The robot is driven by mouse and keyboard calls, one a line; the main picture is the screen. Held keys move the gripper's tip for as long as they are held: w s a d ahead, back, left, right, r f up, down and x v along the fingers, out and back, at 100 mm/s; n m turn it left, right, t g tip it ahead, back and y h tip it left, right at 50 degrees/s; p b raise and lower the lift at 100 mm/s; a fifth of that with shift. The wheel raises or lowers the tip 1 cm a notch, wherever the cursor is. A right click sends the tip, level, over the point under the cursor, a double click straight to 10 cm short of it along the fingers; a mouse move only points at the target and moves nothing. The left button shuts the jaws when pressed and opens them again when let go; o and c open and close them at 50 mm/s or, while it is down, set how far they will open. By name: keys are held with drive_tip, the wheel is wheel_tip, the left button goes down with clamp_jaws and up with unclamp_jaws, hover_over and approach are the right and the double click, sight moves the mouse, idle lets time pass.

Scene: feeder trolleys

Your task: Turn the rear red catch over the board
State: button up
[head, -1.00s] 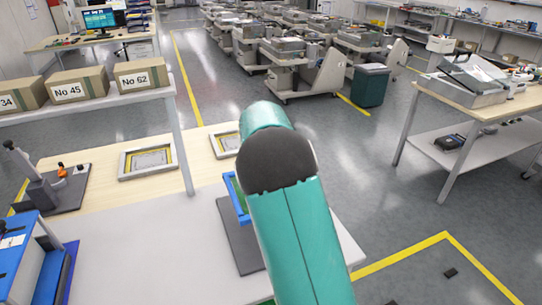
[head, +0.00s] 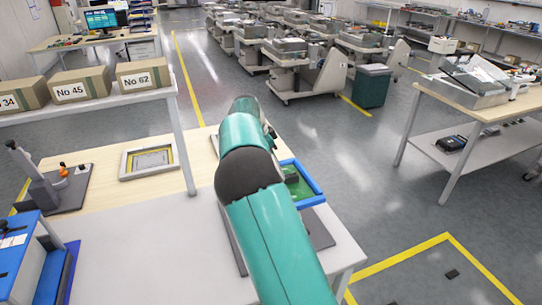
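A green board (head: 297,181) sits in a blue frame (head: 314,198) on a dark base plate (head: 318,232) on the workbench. My teal arm crosses in front of it and hides the left part of the frame. The red catches are not visible from here. The end of my arm reaches over the far left side of the frame. A small dark part of my gripper (head: 270,132) shows at its far end, but the fingers are hidden, so whether it is open or shut does not show.
A grey framed stencil (head: 149,173) lies on the bench to the left. A shelf with boxes (head: 82,83) stands above it, its post (head: 183,150) close to my arm. A toggle clamp fixture (head: 40,190) is further left.

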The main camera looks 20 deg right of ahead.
drive_tip(key=shift+m, duration=0.3)
drive_tip(key=o, duration=1)
drive_tip(key=v, duration=1.3)
drive_tip(key=shift+w+a+r, duration=0.15)
drive_tip(key=shift+r, duration=0.2)
